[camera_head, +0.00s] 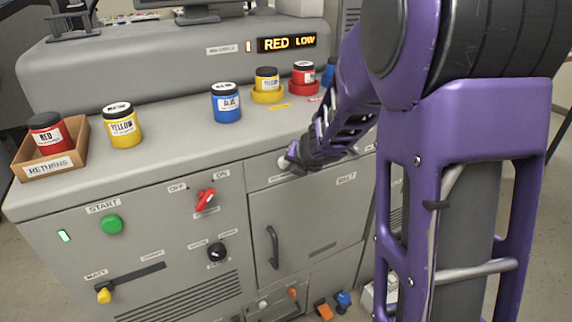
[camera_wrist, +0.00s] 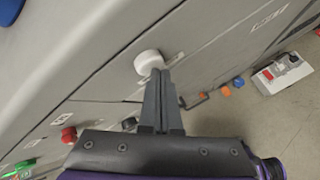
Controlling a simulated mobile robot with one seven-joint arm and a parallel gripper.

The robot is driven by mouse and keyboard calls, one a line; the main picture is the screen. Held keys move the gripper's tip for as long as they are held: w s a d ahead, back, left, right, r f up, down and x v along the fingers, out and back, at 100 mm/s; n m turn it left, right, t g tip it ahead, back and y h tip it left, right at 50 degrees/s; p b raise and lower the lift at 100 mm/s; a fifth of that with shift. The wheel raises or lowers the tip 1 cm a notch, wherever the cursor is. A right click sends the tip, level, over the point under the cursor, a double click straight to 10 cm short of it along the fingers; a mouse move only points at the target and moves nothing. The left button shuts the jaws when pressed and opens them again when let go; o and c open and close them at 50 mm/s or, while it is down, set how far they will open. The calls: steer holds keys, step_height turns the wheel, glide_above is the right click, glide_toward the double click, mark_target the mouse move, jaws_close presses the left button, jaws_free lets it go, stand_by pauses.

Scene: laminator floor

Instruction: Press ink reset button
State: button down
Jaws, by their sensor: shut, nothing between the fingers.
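A round white button (camera_wrist: 148,62) sticks out from the grey machine front in the wrist view. In the head view it shows as a white bit (camera_head: 283,162) at the front panel's upper edge, partly hidden by my gripper (camera_head: 291,163). A small label under it is too small to read. My gripper also shows in the wrist view (camera_wrist: 157,72), shut and empty, its tips at the button's lower edge. I cannot tell whether they touch it. The lit display (camera_head: 287,44) reads RED LOW.
A green start button (camera_head: 112,224), a red switch (camera_head: 205,200), a black knob (camera_head: 217,252) and a door handle (camera_head: 272,247) sit on the front. Yellow (camera_head: 122,125), blue (camera_head: 226,102) and red jars stand on top, one red in a returns box (camera_head: 76,156).

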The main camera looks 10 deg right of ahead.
steer(key=shift+w, duration=0.25)
steer(key=shift+s, duration=0.15)
stand_by(0.4)
steer(key=shift+s+d, duration=0.2)
steer(key=shift+s, duration=0.55)
steer(key=shift+s, duration=0.1)
steer(key=s, duration=0.1)
steer(key=s+d, duration=0.1)
steer(key=s, duration=0.1)
steer(key=s+b, duration=0.1)
steer(key=shift+s+d, duration=0.3)
stand_by(0.3)
